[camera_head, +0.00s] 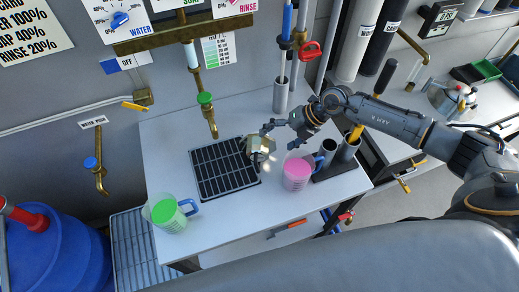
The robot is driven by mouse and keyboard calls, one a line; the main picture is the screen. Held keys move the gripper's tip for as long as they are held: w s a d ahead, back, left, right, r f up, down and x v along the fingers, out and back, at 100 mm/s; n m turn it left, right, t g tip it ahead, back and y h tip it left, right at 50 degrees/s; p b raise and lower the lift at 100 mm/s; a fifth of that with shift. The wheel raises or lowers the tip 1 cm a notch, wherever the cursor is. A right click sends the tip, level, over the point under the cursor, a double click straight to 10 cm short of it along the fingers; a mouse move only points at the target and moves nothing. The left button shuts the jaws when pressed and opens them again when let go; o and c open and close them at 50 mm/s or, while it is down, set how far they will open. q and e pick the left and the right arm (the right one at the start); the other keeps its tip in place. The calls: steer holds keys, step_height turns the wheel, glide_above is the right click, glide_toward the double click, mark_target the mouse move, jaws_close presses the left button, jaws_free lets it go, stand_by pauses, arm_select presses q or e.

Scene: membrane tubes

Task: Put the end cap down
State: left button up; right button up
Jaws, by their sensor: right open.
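A shiny brass-coloured piece, apparently the end cap (259,145), is at the right edge of the black drain grate (220,172) on the white worktop. I cannot tell whether it rests on the surface or is slightly above it. My right gripper (276,136) reaches in from the right, just beside and above the brass piece, with its fingers spread. It looks open and apart from the piece, though the small overlap is hard to read. My left gripper is not in view.
A pink jug (297,174) stands just right of the brass piece, beside a dark holder with grey tubes (327,150). A green jug (169,213) stands at the front left. A brass tap (209,115) hangs over the grate. Free worktop (240,218) lies in front.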

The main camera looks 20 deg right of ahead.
mark_target(266, 147)
steer(key=b+x, duration=0.1)
steer(key=x, duration=0.3)
steer(key=shift+w+d+b, duration=0.1)
steer(key=shift+d+b, duration=0.05)
steer(key=shift+b, duration=0.15)
steer(key=shift+w+a+f, duration=0.15)
steer(key=shift+a+f, duration=0.2)
steer(key=shift+a, duration=0.05)
steer(key=shift+a+f+b, duration=0.25)
steer(key=shift+f+b, duration=0.2)
steer(key=shift+b, duration=0.25)
steer(key=b+x, duration=0.3)
steer(key=x, duration=0.1)
steer(key=shift+w+a, duration=0.15)
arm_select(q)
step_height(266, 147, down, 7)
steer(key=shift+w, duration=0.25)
arm_select(e)
steer(key=shift+r, duration=0.1)
steer(key=shift+c, duration=0.4)
steer(key=c, duration=1.4)
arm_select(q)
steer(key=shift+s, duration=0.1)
arm_select(e)
steer(key=shift+c, duration=0.3)
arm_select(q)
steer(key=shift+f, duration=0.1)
arm_select(e)
steer(key=shift+r, duration=0.1)
